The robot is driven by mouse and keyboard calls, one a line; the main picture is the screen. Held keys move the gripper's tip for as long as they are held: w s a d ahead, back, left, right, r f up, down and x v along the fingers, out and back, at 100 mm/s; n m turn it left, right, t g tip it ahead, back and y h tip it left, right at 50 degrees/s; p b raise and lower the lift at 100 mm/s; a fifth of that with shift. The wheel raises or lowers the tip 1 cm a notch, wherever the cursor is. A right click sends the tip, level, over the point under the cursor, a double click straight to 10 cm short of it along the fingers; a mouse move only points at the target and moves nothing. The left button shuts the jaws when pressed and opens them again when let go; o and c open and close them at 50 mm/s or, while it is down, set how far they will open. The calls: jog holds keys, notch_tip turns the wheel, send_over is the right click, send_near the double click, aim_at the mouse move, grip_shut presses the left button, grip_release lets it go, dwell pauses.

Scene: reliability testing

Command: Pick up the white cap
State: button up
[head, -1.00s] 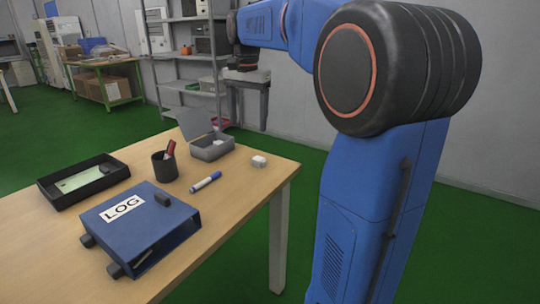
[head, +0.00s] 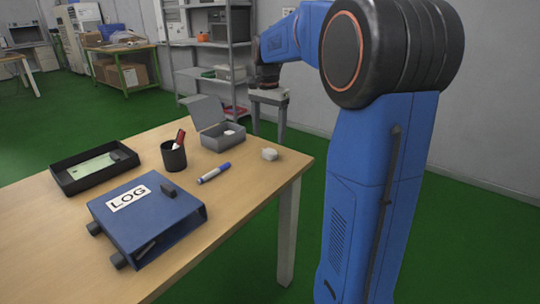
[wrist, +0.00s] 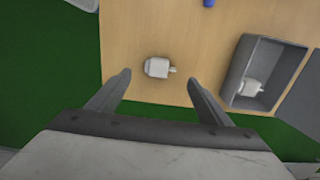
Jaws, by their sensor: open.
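The white cap (head: 269,154) lies on the wooden table near its right corner. In the wrist view the cap (wrist: 157,67) is a small white block with a short stub on its right side. My gripper (wrist: 158,83) is open and empty there, its two fingers spread to the left and right of the cap's position. The cap lies just beyond the line of the fingertips, with no contact visible. In the head view my gripper (head: 268,118) hangs above and behind the table's far right corner. A second white piece (wrist: 250,88) lies inside the open grey box.
The grey box (head: 222,144) with raised lid stands left of the cap. A blue and white marker (head: 214,173), a black pen cup (head: 174,156), a blue LOG binder (head: 147,216) and a black tray (head: 72,182) are farther left. Bare tabletop surrounds the cap.

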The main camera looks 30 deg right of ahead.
aim_at(268, 150)
jog(key=shift+w+f, duration=0.1)
jog(key=shift+f, duration=3.25)
jog(key=c, duration=1.1)
